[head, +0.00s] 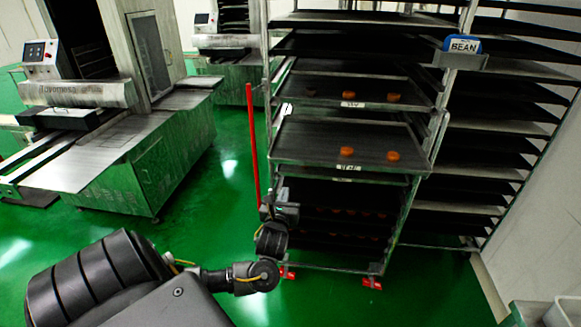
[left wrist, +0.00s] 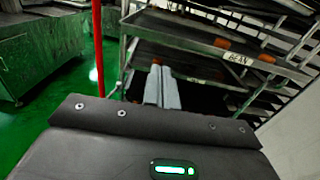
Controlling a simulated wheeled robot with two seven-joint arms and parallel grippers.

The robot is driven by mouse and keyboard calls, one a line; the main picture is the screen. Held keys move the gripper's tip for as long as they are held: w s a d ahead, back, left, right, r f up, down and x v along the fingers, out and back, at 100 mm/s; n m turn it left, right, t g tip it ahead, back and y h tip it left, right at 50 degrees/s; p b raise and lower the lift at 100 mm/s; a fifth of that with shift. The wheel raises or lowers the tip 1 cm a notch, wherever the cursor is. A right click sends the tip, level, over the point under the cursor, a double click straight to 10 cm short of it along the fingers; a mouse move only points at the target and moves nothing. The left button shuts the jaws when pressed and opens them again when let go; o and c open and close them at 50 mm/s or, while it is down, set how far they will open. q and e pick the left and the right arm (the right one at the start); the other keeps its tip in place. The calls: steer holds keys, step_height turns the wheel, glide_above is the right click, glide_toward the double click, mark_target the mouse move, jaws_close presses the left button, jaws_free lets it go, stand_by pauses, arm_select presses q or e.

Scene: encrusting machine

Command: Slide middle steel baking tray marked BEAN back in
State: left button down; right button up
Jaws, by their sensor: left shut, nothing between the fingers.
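The steel baking tray (head: 297,143) with a white label on its front edge sticks out of the rack toward me. The label is small in the head view but reads BEAN in the left wrist view (left wrist: 237,59). Two orange-brown buns (head: 347,152) sit on the tray. My left gripper (head: 286,196) is below and left of the tray's front left corner. In the left wrist view its two pale fingers (left wrist: 161,86) are together and empty, apart from the tray's front edge. My right gripper is not in view.
Another labelled tray (head: 352,104) with buns sits above, and darker shelves with buns (head: 340,212) lie below. A blue BEAN sign (head: 463,46) is on the rack's right post. A red pole (head: 252,145) stands left of the rack. Green floor (head: 190,235) is open between rack and machine.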

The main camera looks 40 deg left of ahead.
arm_select(q)
steer(key=p, duration=0.1)
glide_toward(292, 163)
steer(key=x, duration=0.5)
steer(key=shift+w+a, duration=0.55)
steer(key=shift+w, duration=0.2)
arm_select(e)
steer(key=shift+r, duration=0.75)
arm_select(q)
steer(key=shift+a, duration=0.1)
